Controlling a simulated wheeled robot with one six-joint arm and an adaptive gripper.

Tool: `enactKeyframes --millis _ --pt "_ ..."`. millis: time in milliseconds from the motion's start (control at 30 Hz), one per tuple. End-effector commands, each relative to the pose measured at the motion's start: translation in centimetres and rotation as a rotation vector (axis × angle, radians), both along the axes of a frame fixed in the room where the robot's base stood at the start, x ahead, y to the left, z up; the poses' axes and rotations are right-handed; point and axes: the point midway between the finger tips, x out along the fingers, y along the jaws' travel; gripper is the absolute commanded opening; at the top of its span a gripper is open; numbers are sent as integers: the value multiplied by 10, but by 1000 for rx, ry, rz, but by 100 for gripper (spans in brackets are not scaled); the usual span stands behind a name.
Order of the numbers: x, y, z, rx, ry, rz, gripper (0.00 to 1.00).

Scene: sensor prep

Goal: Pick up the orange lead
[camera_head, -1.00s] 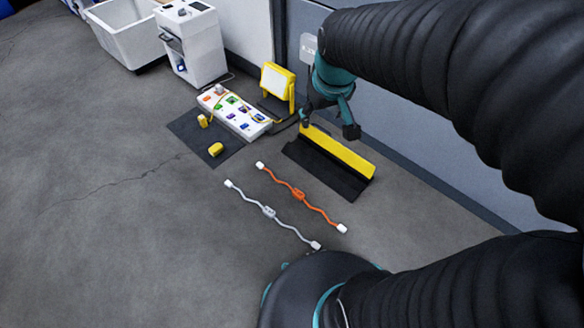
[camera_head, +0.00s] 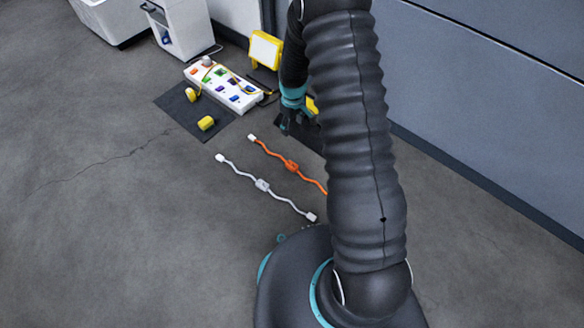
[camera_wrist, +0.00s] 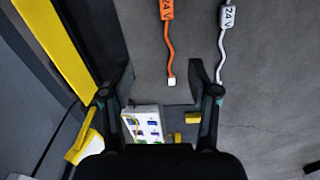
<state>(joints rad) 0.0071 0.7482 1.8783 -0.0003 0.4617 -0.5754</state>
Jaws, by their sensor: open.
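The orange lead (camera_head: 291,166) lies on the grey floor, wavy, with a white plug at its far end and a small orange box in its middle. Its near end is hidden behind my arm in the head view. In the wrist view the orange lead (camera_wrist: 168,42) shows a "24 V" label and its white plug lies beyond my fingertips. A white lead (camera_head: 263,185) lies beside it on the left; it also shows in the wrist view (camera_wrist: 222,45), also marked "24 V". My gripper (camera_wrist: 163,75) is open and empty, above the floor near the orange lead's far end.
A white board with coloured sockets (camera_head: 225,88) stands by a dark mat (camera_head: 178,110) with yellow plugs (camera_head: 206,123). A yellow lamp (camera_head: 265,50) stands behind. Floor on the left is free.

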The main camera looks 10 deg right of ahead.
Motion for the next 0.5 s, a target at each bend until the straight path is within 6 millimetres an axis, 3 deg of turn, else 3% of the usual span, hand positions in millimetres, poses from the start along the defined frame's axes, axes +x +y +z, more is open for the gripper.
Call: enactKeyframes --millis 33,200,500 --pt "0 0 -25 0 18 14 60" --pt "-1 -1 -72 -2 45 52 60" --pt "-2 -1 -112 -1 56 69 60"
